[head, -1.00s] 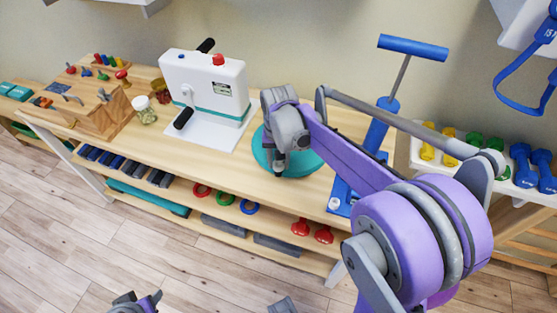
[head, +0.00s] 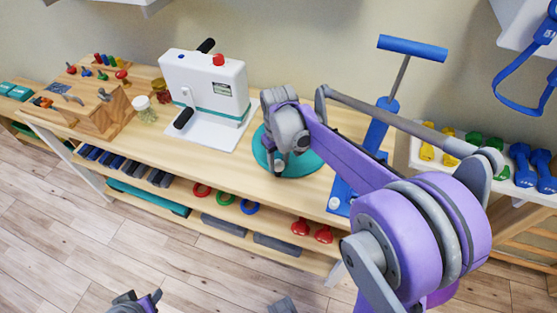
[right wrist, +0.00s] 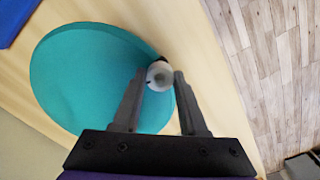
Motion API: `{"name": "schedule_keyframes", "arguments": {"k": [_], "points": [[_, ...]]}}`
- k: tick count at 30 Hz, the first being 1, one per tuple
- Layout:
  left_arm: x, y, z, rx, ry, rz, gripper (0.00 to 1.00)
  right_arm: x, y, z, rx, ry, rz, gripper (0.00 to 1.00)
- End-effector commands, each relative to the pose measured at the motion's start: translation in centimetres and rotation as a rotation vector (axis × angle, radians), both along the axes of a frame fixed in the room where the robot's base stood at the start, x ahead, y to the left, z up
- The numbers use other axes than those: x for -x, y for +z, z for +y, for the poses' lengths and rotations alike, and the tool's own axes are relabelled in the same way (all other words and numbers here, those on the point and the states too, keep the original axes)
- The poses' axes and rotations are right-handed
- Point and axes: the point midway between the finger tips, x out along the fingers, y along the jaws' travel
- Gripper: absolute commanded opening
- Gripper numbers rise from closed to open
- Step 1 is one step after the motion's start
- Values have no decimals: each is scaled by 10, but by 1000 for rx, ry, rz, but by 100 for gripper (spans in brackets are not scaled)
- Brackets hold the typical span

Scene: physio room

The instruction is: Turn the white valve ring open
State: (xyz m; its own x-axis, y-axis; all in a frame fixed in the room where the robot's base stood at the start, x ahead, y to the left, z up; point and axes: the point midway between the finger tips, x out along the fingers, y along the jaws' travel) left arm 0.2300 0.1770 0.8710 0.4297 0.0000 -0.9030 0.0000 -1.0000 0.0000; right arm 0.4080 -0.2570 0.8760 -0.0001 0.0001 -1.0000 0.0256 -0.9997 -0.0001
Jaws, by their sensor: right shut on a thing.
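The white valve ring (right wrist: 159,75) is a small pale round piece at the rim of a flat teal disc cushion (right wrist: 85,75) in the right wrist view. My right gripper (right wrist: 160,82) is shut on the ring, one finger on each side of it. In the head view my right gripper (head: 278,167) reaches down at the front edge of the teal cushion (head: 310,163), and the ring is hidden behind it. My left gripper (head: 140,302) shows only partly at the bottom edge, away from the table; its jaws are unclear.
The cushion lies on a wooden table (head: 215,165). A white machine with crank handles (head: 207,85) stands left of it, and a blue pump (head: 382,120) stands close on the right. A wooden peg board (head: 95,110) is at the far left. Dumbbells (head: 522,165) sit at the right.

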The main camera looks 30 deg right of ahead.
Motion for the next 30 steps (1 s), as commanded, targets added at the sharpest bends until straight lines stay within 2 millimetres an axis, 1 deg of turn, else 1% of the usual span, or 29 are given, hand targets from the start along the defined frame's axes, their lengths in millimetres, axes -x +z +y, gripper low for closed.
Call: {"name": "schedule_keyframes", "arguments": {"k": [12, 13, 17, 18, 30], "points": [[0, 0, 0, 0, 0, 0, 50, 0, 0, 0, 0, 8, 0, 0], [0, 0, 0, 0, 0, 0, 50, 0, 0, 0, 0, 7, 0, 44], [0, 0, 0, 0, 0, 0, 50, 0, 0, 0, 0, 7, 0, 67], [0, 0, 0, 0, 0, 0, 50, 0, 0, 0, 0, 7, 0, 71], [0, 0, 0, 0, 0, 0, 50, 0, 0, 0, 1, 7, 0, 71]]}}
